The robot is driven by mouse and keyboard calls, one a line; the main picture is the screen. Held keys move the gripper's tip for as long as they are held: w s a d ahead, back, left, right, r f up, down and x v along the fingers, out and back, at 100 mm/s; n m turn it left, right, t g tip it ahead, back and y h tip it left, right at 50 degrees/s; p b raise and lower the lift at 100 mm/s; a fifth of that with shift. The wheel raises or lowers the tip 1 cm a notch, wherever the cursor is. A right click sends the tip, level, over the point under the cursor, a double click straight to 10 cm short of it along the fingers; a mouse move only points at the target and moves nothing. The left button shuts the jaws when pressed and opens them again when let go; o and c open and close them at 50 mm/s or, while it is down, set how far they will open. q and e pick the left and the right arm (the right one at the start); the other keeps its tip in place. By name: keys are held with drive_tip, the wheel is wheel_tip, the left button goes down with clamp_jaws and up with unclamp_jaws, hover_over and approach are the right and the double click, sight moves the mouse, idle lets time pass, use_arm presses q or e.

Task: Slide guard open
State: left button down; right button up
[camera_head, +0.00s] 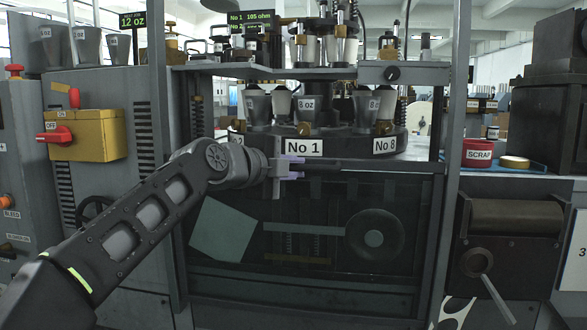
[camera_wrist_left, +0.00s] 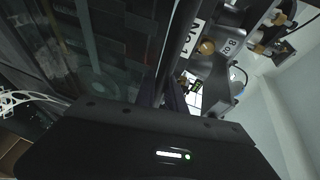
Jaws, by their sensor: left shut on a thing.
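The guard (camera_head: 330,215) is a dark, see-through panel across the lower front of the forming machine, below the turret. A dark bar (camera_head: 375,166) runs along its top edge. My left gripper (camera_head: 292,168), with pale lilac fingers, reaches in from the left and is shut on this bar near its middle. In the left wrist view the bar (camera_wrist_left: 181,40) runs away from between the fingers, and the guard panel (camera_wrist_left: 105,50) is to its left. The gripper body hides part of the hold. My right gripper is not in view.
Cups stand on the turret (camera_head: 345,143), marked "No 1" and "No 8", just above the bar. A yellow box with a red switch (camera_head: 56,135) is on the left cabinet. A red scrap tub (camera_head: 477,154) and a dark crank unit (camera_head: 510,245) are at right. Upright posts flank the guard.

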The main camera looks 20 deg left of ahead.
use_arm(q)
drive_tip(key=c, duration=1.4)
unclamp_jaws()
drive_tip(key=shift+s+r, duration=0.1)
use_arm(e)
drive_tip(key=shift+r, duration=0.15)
use_arm(q)
drive_tip(key=v, duration=0.7)
drive_tip(key=shift+s, duration=0.3)
